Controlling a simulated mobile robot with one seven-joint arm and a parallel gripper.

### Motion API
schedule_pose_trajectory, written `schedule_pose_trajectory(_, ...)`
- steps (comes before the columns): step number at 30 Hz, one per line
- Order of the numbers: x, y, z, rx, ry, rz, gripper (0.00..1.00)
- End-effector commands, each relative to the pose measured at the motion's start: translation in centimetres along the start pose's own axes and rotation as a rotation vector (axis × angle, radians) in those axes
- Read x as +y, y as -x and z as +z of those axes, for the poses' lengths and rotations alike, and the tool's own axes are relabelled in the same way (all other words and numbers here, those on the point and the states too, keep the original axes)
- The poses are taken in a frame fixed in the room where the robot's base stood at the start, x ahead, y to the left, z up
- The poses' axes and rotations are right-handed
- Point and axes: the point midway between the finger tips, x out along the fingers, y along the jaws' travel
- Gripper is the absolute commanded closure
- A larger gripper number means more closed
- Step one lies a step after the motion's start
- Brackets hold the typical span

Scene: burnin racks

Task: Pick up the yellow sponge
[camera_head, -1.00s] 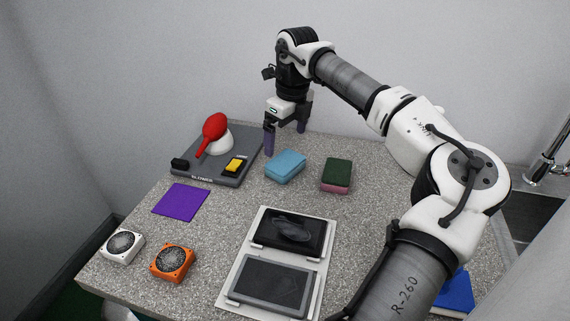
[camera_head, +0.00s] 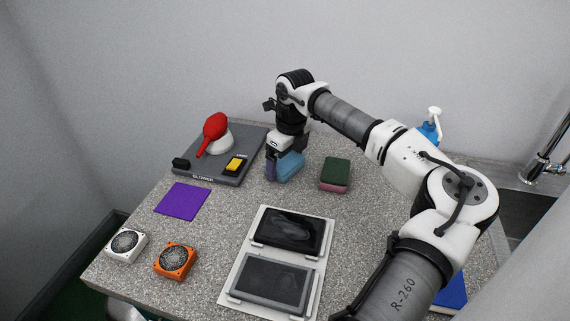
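No plainly yellow sponge shows. A blue sponge (camera_head: 289,168) lies on the speckled counter behind the middle. A sponge with a dark green top and pink lower layer (camera_head: 335,175) lies to its right. A small yellow block with black on it (camera_head: 236,165) sits on the grey blower board, and I cannot tell that it is a sponge. My gripper (camera_head: 286,163) points down at the blue sponge, with one finger in front of its left end. The other finger is mostly hidden behind the sponge. The fingers look about as wide apart as before, so it appears open.
The grey board (camera_head: 198,173) holds a red blower (camera_head: 213,131). A purple cloth (camera_head: 183,201), a white fan (camera_head: 126,245), an orange fan (camera_head: 175,260) and a white tray (camera_head: 269,256) with dark panels lie nearer. A blue-white bottle (camera_head: 431,127) and a sink are right.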

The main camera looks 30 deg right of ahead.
Motion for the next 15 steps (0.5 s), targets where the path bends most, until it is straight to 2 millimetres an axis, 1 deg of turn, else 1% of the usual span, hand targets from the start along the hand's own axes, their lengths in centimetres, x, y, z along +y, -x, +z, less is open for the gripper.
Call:
schedule_pose_trajectory(1,0.00,0.02,0.01,0.000,0.000,0.000,0.16)
schedule_pose_trajectory(6,-0.01,0.03,0.01,0.000,0.000,0.000,0.38)
schedule_pose_trajectory(15,-0.03,0.30,0.05,0.000,0.000,-0.001,0.39)
